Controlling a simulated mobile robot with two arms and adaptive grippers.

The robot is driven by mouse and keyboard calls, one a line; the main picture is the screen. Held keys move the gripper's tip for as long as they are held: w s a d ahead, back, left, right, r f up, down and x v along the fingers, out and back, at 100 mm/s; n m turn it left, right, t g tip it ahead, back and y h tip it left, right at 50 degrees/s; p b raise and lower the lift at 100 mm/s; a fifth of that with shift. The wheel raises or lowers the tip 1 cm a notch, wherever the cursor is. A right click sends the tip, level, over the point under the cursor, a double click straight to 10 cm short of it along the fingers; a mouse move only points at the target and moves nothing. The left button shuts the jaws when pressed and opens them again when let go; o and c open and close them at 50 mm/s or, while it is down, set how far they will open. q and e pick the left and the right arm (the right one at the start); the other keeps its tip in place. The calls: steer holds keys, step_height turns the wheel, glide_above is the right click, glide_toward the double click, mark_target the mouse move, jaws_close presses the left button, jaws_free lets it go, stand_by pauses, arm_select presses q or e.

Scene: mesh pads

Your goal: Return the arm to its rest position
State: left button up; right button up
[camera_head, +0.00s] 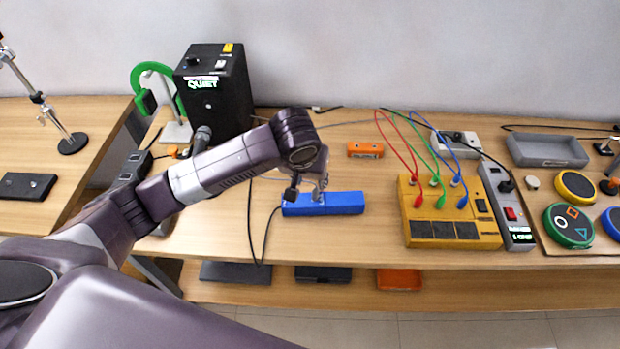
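My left arm (225,165) reaches in from the lower left across the wooden bench. My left gripper (308,192) points down at the left part of a blue block (345,203) lying on the bench. The fingers overlap the block in this view. I cannot tell whether they touch it or stand above it, or whether they are open or shut. My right gripper is not in view.
A black box with a lit QUIET sign (213,90) stands behind my arm. A yellow panel (450,225) with red, green and blue leads, a power strip (508,205) and round pads (569,225) are to the right. A black cable (251,225) hangs beside the block.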

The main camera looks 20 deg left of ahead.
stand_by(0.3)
arm_select(q)
steer(key=s+d+f+m+h, duration=0.1)
steer(key=s+d+f, duration=0.2)
steer(key=s, duration=0.4)
steer(key=s+d+f+m+h, duration=0.2)
steer(key=s+d, duration=0.1)
steer(key=s, duration=0.3)
steer(key=s+a+f+g+y, duration=0.1)
steer(key=s+a+f+y, duration=0.15)
steer(key=s+a, duration=0.95)
steer(key=s+d+f+g+b, duration=0.1)
steer(key=s+f+b, duration=0.1)
steer(key=f, duration=1.4)
steer(key=s+d+f+b, duration=0.1)
steer(key=s+f+b, duration=0.1)
steer(key=f, duration=1.4)
steer(key=s+a+f+g+b, duration=0.1)
steer(key=s+a+f+b, duration=0.1)
steer(key=s+f, duration=1.5)
steer(key=shift+a+f+b, duration=0.35)
steer(key=shift+f+b, duration=0.3)
steer(key=shift+b, duration=0.05)
